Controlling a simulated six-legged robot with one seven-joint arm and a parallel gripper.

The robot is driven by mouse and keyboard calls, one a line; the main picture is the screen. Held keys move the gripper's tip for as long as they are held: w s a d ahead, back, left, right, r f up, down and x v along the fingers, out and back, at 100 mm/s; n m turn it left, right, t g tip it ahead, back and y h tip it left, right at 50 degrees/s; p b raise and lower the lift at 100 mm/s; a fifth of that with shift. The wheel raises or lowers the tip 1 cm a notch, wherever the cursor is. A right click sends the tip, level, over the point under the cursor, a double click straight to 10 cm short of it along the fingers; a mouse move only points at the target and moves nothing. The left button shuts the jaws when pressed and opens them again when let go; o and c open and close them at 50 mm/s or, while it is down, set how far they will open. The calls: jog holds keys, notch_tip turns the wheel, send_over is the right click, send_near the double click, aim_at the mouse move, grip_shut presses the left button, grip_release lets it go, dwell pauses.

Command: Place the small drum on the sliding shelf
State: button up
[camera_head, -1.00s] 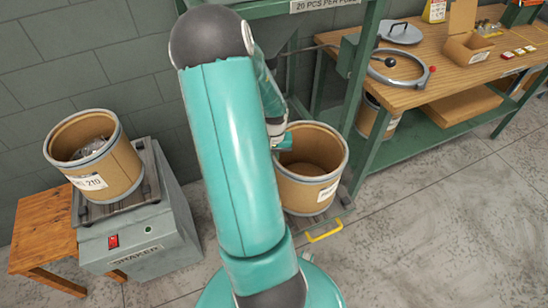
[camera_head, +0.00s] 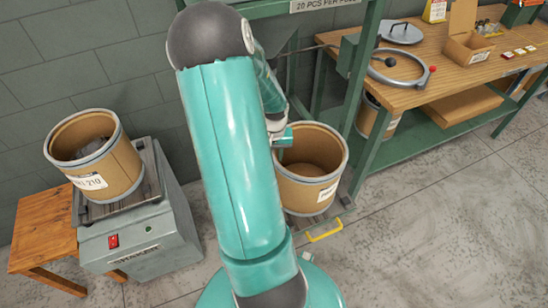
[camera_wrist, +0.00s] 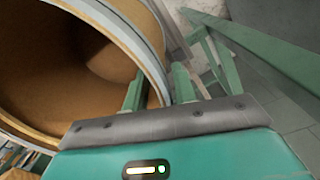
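An open, empty brown drum (camera_head: 311,190) with a grey rim and a white label stands upright behind my arm, apparently on the low sliding shelf (camera_head: 345,214) with a yellow handle (camera_head: 325,232). My gripper (camera_head: 283,137) is at the left part of its rim. In the wrist view the drum (camera_wrist: 50,60) fills the upper left. There my gripper (camera_wrist: 157,88) has one finger inside the drum and one outside, with the wall between them and a visible gap. My arm hides the drum's left side.
A similar drum (camera_head: 120,172) holding something grey stands on the shaker (camera_head: 150,245) at left, beside a wooden stool (camera_head: 42,235). A green-framed bench (camera_head: 450,70) carries a lid, a ring and boxes. Another drum (camera_head: 372,120) is under it. The floor at right is clear.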

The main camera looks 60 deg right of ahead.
notch_tip(320, 180, up, 10)
jog(key=shift+r, duration=0.2)
jog(key=w+a+r+n+t, duration=0.1)
jog(key=w+a+r+n, duration=0.1)
jog(key=w+a+r, duration=0.35)
jog(key=w+a+r+n+t, duration=0.1)
jog(key=w+a+r+n, duration=0.15)
jog(key=a, duration=0.55)
jog(key=w+a+r+n+t, duration=0.1)
jog(key=w+a+r, duration=0.2)
jog(key=w+a, duration=0.25)
jog(key=s+a+r+n+t, duration=0.1)
jog(key=a+r+n, duration=0.1)
jog(key=a, duration=0.5)
jog(key=s+a+r+n, duration=0.2)
jog(key=a+r+n, duration=0.1)
jog(key=a, duration=0.5)
jog(key=s+a+r+n+t, duration=0.1)
jog(key=s+a+r+n, duration=0.1)
jog(key=a, duration=0.5)
jog(key=shift+s+a+r+t, duration=0.15)
jog(key=shift+a+r+t, duration=0.2)
jog(key=shift+r, duration=0.3)
